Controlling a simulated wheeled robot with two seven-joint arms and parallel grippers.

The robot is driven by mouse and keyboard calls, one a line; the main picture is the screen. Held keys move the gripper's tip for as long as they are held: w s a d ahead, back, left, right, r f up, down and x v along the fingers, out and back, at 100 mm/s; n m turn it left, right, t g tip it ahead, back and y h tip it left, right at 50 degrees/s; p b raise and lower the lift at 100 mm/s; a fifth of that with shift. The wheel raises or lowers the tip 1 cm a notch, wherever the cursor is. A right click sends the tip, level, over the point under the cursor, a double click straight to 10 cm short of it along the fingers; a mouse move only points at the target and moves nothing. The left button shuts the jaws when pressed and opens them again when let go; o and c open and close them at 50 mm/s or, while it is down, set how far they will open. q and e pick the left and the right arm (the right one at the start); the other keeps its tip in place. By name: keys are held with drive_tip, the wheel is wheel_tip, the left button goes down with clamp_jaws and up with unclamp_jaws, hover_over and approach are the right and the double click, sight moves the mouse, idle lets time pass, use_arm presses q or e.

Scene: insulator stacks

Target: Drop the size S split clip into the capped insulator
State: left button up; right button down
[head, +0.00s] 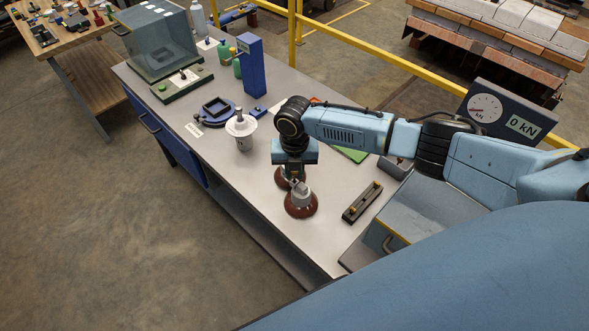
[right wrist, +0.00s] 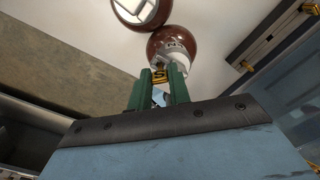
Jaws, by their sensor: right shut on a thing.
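My right gripper (head: 296,181) points down above the brown insulators on the bench. In the right wrist view its green fingers (right wrist: 160,76) are shut on a small yellow clip marked S, the split clip (right wrist: 159,77). A brown insulator with a grey cap (head: 301,204) stands upright just below the fingers. In the right wrist view this capped insulator (right wrist: 170,45) lies just beyond the clip; I cannot tell whether they touch. A second brown insulator (head: 280,180) stands beside it, partly hidden by my gripper. My left gripper is not in view.
A dark rack (head: 362,202) with small yellow pieces lies right of the insulators. A blue post (head: 251,66), a glass-sided box (head: 157,40) and a kN gauge (head: 503,115) stand farther off. The bench front is clear.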

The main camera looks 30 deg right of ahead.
drive_tip(key=shift+f, duration=0.5)
drive_tip(key=c, duration=1.2)
unclamp_jaws()
drive_tip(key=shift+c, duration=0.2)
wheel_tip(320, 180, up, 14)
drive_tip(key=shift+f+b, duration=0.25)
drive_tip(key=shift+b, duration=0.1)
